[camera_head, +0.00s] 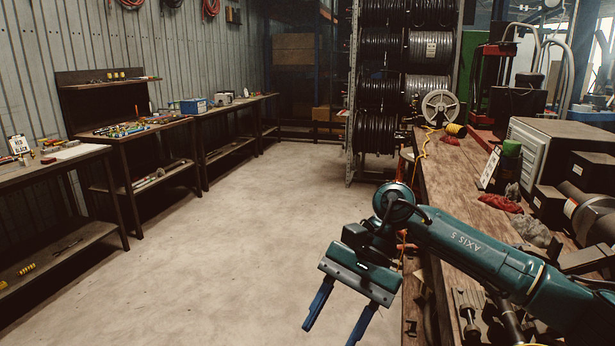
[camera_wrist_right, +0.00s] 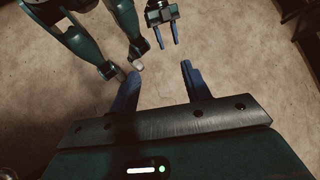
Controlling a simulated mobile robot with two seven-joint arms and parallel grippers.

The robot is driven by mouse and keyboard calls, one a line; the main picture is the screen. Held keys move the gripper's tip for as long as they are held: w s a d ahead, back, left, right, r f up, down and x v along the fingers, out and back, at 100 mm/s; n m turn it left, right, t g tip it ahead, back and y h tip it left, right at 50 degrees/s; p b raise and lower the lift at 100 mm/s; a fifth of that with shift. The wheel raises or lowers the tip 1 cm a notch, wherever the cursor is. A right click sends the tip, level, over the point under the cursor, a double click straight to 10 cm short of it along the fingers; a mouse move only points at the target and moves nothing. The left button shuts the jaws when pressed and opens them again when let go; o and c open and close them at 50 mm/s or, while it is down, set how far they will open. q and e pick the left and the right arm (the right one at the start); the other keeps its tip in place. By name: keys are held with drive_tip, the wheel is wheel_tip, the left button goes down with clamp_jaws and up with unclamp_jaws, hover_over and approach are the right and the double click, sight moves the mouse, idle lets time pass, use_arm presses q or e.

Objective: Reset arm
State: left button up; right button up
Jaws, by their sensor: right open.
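My right arm comes in from the right over the wooden workbench. Its right gripper (camera_head: 331,333) hangs left of the bench edge, above the concrete floor, with its blue fingers pointing down. In the right wrist view the right gripper (camera_wrist_right: 160,72) is open, with only bare floor between its fingers. My left gripper (camera_wrist_right: 168,41) shows at the top of the right wrist view, with its two blue fingers apart and nothing between them. It is outside the head view.
The workbench (camera_head: 445,215) on the right carries a grey boxy machine (camera_head: 540,150), a green-capped can (camera_head: 508,160) and red cloth (camera_head: 500,203). A rack of black hose reels (camera_head: 380,95) stands behind. Tables (camera_head: 150,130) line the left wall. The floor (camera_head: 230,240) between is clear.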

drive_tip(key=s+a+r+m+g+y, duration=0.1)
drive_tip(key=s+a+m+y, duration=0.4)
drive_tip(key=a+m+y, duration=0.5)
drive_tip(key=w+d+f+n+t+h, duration=0.15)
drive_tip(key=d+f+n+t, duration=0.3)
drive_tip(key=n+t, duration=0.45)
drive_tip(key=w+d+f+n+t+h+p, duration=0.1)
drive_tip(key=d+f+n+t+h, duration=0.2)
drive_tip(key=f+n+t, duration=0.55)
drive_tip(key=w+d+f+n+t+h, duration=0.2)
drive_tip(key=d+n+t+h, duration=0.15)
drive_tip(key=n+t, duration=0.6)
drive_tip(key=s+d+f+m+g+h, duration=0.5)
drive_tip(key=s+d+f+m+g, duration=0.3)
drive_tip(key=s+f, duration=0.5)
drive_tip(key=shift+d+f+m+g, duration=0.3)
drive_tip(key=shift+d+f+g, duration=0.2)
drive_tip(key=shift+d+f, duration=0.15)
